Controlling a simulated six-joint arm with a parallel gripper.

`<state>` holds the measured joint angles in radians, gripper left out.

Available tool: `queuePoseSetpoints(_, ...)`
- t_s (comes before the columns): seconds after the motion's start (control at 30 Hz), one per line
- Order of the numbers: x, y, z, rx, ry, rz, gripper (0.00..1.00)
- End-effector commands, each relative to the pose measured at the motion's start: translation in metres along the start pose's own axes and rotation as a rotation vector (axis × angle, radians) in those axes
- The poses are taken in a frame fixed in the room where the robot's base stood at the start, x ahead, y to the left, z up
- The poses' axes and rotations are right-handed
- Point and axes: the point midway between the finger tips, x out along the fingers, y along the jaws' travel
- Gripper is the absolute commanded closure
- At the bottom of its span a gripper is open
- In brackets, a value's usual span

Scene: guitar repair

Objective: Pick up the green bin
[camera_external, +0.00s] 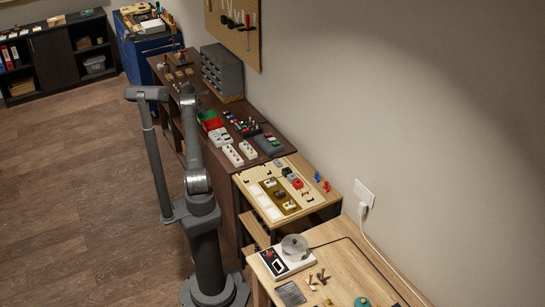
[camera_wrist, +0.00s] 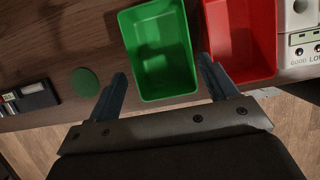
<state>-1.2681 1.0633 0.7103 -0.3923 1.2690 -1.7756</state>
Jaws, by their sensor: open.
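The green bin (camera_wrist: 160,50) is an open, empty rectangular tray on the dark wooden bench top, at the upper middle of the wrist view. My gripper (camera_wrist: 162,66) is open, with one dark finger on each side of the bin in this view. The right finger appears by the border between the green bin and the red bin. The left finger has a gap of bench between it and the bin. I cannot tell the height of the fingers over the bench. In the external view my gripper cannot be made out clearly against the arm and bench.
A red bin (camera_wrist: 240,35) stands close at the green bin's right, with a light labelled box (camera_wrist: 301,35) beyond it. A round green disc (camera_wrist: 84,82) and a black case (camera_wrist: 28,99) lie to the left. Grey drawers (camera_external: 222,72) stand farther back on the bench.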

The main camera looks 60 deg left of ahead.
Motion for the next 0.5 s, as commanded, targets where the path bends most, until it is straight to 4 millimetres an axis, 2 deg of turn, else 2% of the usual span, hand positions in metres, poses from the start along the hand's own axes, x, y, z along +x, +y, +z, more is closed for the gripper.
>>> queuePoseSetpoints(0.27,0.018,-0.001,0.002,0.001,0.000,-0.001,0.22)
queuePoseSetpoints(0.5,0.053,-0.002,0.004,0.001,0.000,-0.001,0.22)
